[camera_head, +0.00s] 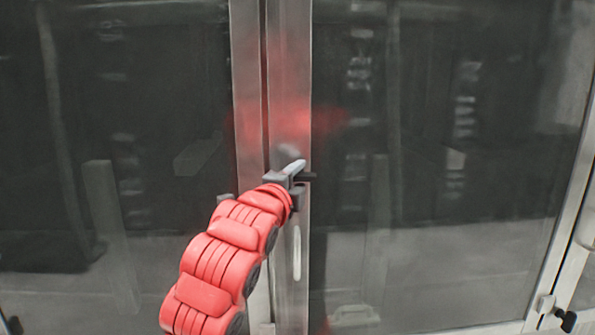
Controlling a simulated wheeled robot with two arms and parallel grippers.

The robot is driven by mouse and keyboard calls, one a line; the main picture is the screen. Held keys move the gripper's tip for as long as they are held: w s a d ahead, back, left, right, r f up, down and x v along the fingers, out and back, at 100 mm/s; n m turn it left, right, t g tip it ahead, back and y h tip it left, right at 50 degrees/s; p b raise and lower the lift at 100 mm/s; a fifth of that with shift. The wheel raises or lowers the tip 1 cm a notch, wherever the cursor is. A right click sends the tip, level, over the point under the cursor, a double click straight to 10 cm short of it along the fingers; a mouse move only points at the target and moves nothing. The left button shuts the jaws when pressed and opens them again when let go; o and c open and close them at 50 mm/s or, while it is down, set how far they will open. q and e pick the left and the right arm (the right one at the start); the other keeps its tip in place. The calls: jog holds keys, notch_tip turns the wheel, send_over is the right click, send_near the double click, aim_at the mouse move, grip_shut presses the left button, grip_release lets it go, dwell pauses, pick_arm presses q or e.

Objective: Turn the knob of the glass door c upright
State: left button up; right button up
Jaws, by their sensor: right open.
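A glass door (440,130) in a metal frame fills the right half of the view, and a second glass pane (130,130) fills the left. At the metal post between them is a latch with a light metal part (294,167) and a dark knob (309,176) that points sideways to the right. My right gripper (291,184), at the end of the red arm, is open at this latch. Its grey fingers overlap the latch in the picture and partly hide it. I cannot tell whether they touch it. My left gripper is not in view.
A light vertical handle (297,252) is on the post below the gripper. Another dark knob (566,319) is at the lower right frame, and a dark part (15,325) shows at the lower left corner. The glass shows reflections.

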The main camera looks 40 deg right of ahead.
jog(key=shift+w, duration=0.1)
grip_shut()
dwell(0.3)
jog(key=f+n+b, duration=0.1)
jog(key=n+b, duration=0.1)
jog(key=b, duration=0.9)
jog(key=shift+f+t+h, duration=0.1)
jog(key=shift+t+h, duration=0.2)
jog(key=shift+h, duration=0.1)
jog(key=n+t+b, duration=0.1)
jog(key=n+b, duration=0.3)
jog(key=b, duration=0.1)
jog(key=n+t+b, duration=0.1)
jog(key=n+b, duration=0.2)
jog(key=shift+r+t, duration=0.3)
jog(key=n+t+b, duration=0.1)
jog(key=n+b, duration=0.1)
jog(key=n, duration=0.1)
jog(key=n+t+y+b, duration=0.1)
jog(key=n+t+b, duration=0.1)
jog(key=n, duration=0.2)
jog(key=shift+r, duration=0.1)
jog(key=shift+r+n+t+y+b, duration=0.1)
jog(key=shift+n+t+y+b, duration=0.5)
jog(key=shift+n, duration=1)
jog(key=shift+r+n+t+y+b, duration=0.1)
jog(key=shift+n+t+y+b, duration=0.5)
jog(key=shift+n, duration=1)
